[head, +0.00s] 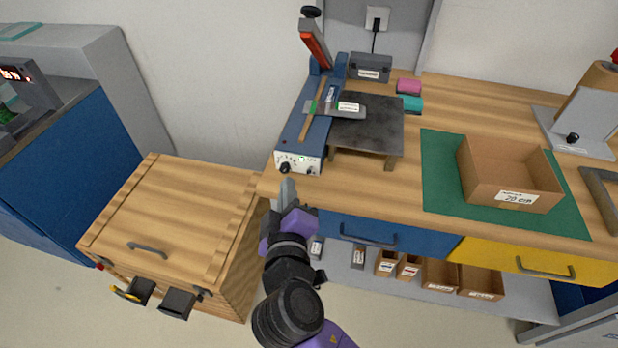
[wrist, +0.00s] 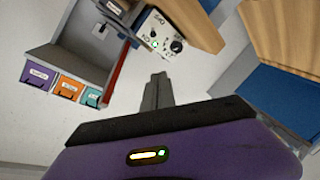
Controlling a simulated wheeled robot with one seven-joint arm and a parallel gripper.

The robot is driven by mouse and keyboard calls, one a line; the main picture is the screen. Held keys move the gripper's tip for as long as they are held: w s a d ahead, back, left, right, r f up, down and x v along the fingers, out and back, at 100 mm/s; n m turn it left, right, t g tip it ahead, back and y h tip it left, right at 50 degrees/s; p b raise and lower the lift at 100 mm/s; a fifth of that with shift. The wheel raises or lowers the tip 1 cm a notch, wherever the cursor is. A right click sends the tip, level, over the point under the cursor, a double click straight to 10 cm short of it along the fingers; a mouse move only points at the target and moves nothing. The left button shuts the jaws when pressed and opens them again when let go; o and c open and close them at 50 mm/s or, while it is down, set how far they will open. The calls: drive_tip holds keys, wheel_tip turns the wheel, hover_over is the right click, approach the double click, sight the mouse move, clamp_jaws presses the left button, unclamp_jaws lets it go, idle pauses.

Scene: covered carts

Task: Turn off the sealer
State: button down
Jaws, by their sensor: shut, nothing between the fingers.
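The sealer (head: 303,146) is a blue bench unit at the left end of the wooden worktop, with its red lever arm (head: 315,45) raised. Its white front panel (head: 298,163) has a dark knob at the left, a small green light and another knob at the right. The wrist view shows the panel (wrist: 163,35) at the top, with a lit green spot, a large dark knob (wrist: 177,46) and printed marks. My gripper (head: 288,190) is shut and empty, just below and in front of the panel, apart from it. Its fingers (wrist: 157,92) point toward the panel in the wrist view.
A wooden lidded cart (head: 170,225) stands left of the worktop. On the worktop are a dark stand (head: 370,122), an open cardboard box (head: 480,190) on a green mat (head: 442,190), and pink and teal blocks. Drawers and small bins sit below.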

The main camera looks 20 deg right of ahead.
sight(310, 169)
drive_tip(key=shift+s+d+f, duration=0.1)
drive_tip(key=shift+d+f, duration=0.05)
drive_tip(key=p+x, duration=0.1)
drive_tip(key=x, duration=0.9)
drive_tip(key=shift+d+p, duration=0.15)
drive_tip(key=shift+p, duration=0.25)
drive_tip(key=shift+s+d+f+p, duration=0.3)
drive_tip(key=shift+s+d+f, duration=0.3)
drive_tip(key=shift+s, duration=0.2)
drive_tip(key=shift+s+d+f, duration=0.4)
drive_tip(key=shift+s+f, duration=0.05)
drive_tip(key=shift+s, duration=0.05)
drive_tip(key=shift+f+b, duration=0.3)
drive_tip(key=shift+b, duration=0.65)
drive_tip(key=shift+r, duration=0.1)
